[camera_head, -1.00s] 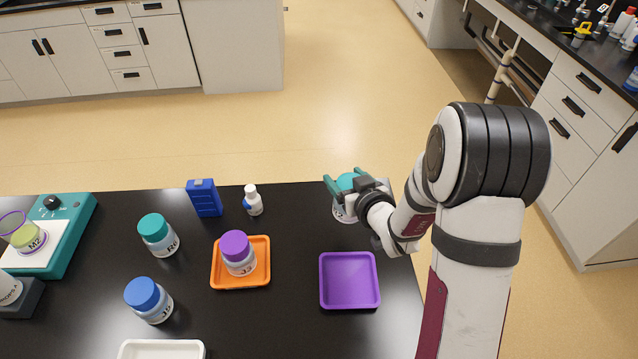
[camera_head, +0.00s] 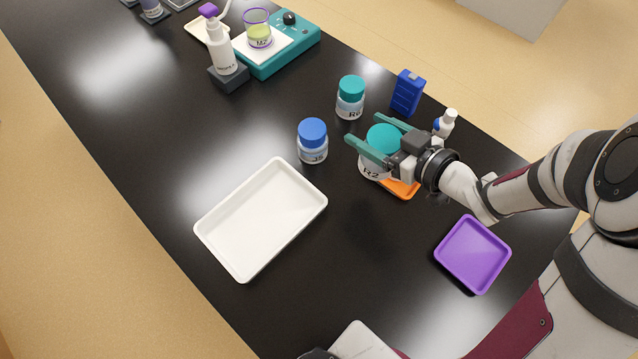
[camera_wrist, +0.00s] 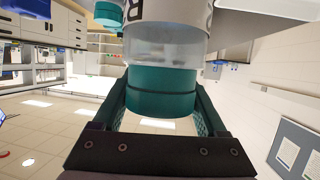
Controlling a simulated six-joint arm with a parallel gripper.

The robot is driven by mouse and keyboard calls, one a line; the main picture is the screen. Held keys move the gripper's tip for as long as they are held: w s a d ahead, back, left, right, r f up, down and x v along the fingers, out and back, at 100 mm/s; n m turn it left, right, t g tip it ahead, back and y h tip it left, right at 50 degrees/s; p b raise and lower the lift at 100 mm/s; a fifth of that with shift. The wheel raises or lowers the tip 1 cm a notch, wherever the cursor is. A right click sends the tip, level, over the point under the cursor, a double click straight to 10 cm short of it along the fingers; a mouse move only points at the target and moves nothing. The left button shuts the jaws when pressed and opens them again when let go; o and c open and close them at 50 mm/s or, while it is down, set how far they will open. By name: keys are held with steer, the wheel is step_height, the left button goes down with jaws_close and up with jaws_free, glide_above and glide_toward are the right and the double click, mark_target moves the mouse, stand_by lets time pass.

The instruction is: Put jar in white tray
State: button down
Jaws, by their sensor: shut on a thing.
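My gripper (camera_head: 364,129) is shut on a jar with a teal lid (camera_head: 384,138), labelled R2, and holds it upright. In the camera_head view the jar covers much of the orange tray and appears above the table. In the wrist view the jar's teal lid (camera_wrist: 162,92) sits between the two fingers, with its clear body beyond it. The white tray (camera_head: 203,233) lies empty on the black table, to the left of and nearer than my gripper in the camera_head view.
A blue-lidded jar (camera_head: 312,141) stands between the white tray and my gripper. Another teal-lidded jar (camera_head: 350,97), a blue box (camera_head: 408,92) and a small white bottle (camera_head: 446,123) stand behind. The orange tray (camera_head: 402,188) is partly hidden. An empty purple tray (camera_head: 473,254) lies right.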

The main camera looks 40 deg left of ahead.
steer(key=s+a+n+g+h, duration=0.1)
steer(key=s+a+n+g, duration=0.25)
steer(key=s, duration=0.35)
steer(key=s+a+n+g, duration=0.2)
steer(key=s+n+g, duration=0.15)
steer(key=s, duration=0.35)
steer(key=shift+m, duration=0.6)
steer(key=s+a+f, duration=0.2)
steer(key=f, duration=0.1)
steer(key=s+a+f, duration=0.2)
steer(key=s+f, duration=0.1)
steer(key=f, duration=0.1)
steer(key=s+a+f, duration=0.2)
steer(key=s+f, duration=0.1)
steer(key=f, duration=0.1)
steer(key=shift+a+f, duration=0.15)
steer(key=shift+a, duration=0.25)
steer(key=shift+f, duration=0.15)
jaws_free()
